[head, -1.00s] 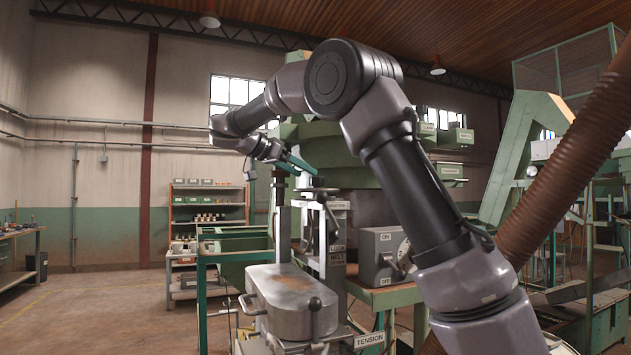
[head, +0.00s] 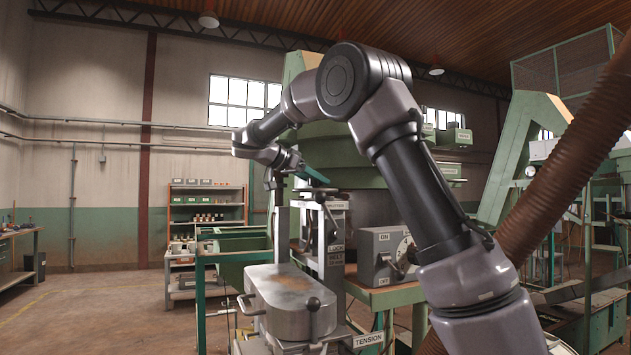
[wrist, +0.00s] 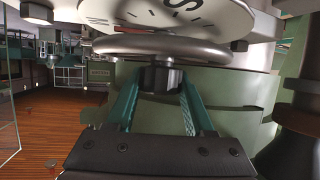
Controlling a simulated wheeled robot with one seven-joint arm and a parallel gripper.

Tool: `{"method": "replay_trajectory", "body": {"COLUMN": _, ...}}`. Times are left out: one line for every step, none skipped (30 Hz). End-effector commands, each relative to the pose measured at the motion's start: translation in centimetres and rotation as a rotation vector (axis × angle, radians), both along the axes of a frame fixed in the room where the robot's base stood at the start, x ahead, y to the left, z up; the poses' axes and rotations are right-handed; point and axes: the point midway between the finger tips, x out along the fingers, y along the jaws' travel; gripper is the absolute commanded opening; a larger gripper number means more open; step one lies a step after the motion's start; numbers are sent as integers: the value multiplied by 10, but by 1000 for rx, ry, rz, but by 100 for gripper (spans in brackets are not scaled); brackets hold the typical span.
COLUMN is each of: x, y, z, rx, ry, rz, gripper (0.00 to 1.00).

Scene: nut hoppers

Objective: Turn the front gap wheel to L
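In the wrist view a shiny metal wheel rim (wrist: 165,47) spans the top, with a white dial (wrist: 170,14) bearing an "S" and tick marks behind it. A short dark hub or knob (wrist: 162,78) projects from the wheel toward my gripper (wrist: 160,84). My two teal fingers are spread, with their tips near either side of this knob; I cannot tell whether they touch it. No "L" mark is readable on the dial. In the head view my gripper (head: 312,174) is above the labelled metal posts at the machine; the dial face is not readable there.
A green hopper body (wrist: 230,95) is close behind the fingers. In the head view, a grey ON/OFF switch box (head: 388,256) stands right of the posts, a metal casting (head: 290,300) below, and a brown ribbed hose (head: 570,150) crosses the right side. Floor at left is open.

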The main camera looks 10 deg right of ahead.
Motion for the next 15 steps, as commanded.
{"method": "replay_trajectory", "body": {"x": 0, "y": 0, "z": 0, "rx": 0, "ry": 0, "rz": 0, "gripper": 0}}
{"method": "replay_trajectory", "body": {"x": 0, "y": 0, "z": 0, "rx": 0, "ry": 0, "rz": 1, "gripper": 0}}
{"method": "replay_trajectory", "body": {"x": 0, "y": 0, "z": 0, "rx": 0, "ry": 0, "rz": 3, "gripper": 0}}
{"method": "replay_trajectory", "body": {"x": 0, "y": 0, "z": 0, "rx": 0, "ry": 0, "rz": 7, "gripper": 0}}
{"method": "replay_trajectory", "body": {"x": 0, "y": 0, "z": 0, "rx": 0, "ry": 0, "rz": 11, "gripper": 0}}
{"method": "replay_trajectory", "body": {"x": 0, "y": 0, "z": 0, "rx": 0, "ry": 1, "rz": 19, "gripper": 0}}
{"method": "replay_trajectory", "body": {"x": 0, "y": 0, "z": 0, "rx": 0, "ry": 1, "rz": 26, "gripper": 0}}
{"method": "replay_trajectory", "body": {"x": 0, "y": 0, "z": 0, "rx": 1, "ry": 1, "rz": 35, "gripper": 0}}
{"method": "replay_trajectory", "body": {"x": -1, "y": 0, "z": 0, "rx": 1, "ry": 0, "rz": 50, "gripper": 0}}
{"method": "replay_trajectory", "body": {"x": -1, "y": -1, "z": 0, "rx": 1, "ry": 0, "rz": 61, "gripper": 0}}
{"method": "replay_trajectory", "body": {"x": -1, "y": -1, "z": 0, "rx": 1, "ry": 0, "rz": 77, "gripper": 0}}
{"method": "replay_trajectory", "body": {"x": -1, "y": -1, "z": 0, "rx": 1, "ry": 2, "rz": 99, "gripper": 0}}
{"method": "replay_trajectory", "body": {"x": -1, "y": 0, "z": 0, "rx": 1, "ry": 2, "rz": 118, "gripper": 0}}
{"method": "replay_trajectory", "body": {"x": -1, "y": 0, "z": 0, "rx": 3, "ry": 1, "rz": 139, "gripper": 0}}
{"method": "replay_trajectory", "body": {"x": -1, "y": 0, "z": 0, "rx": 3, "ry": 1, "rz": 168, "gripper": 0}}
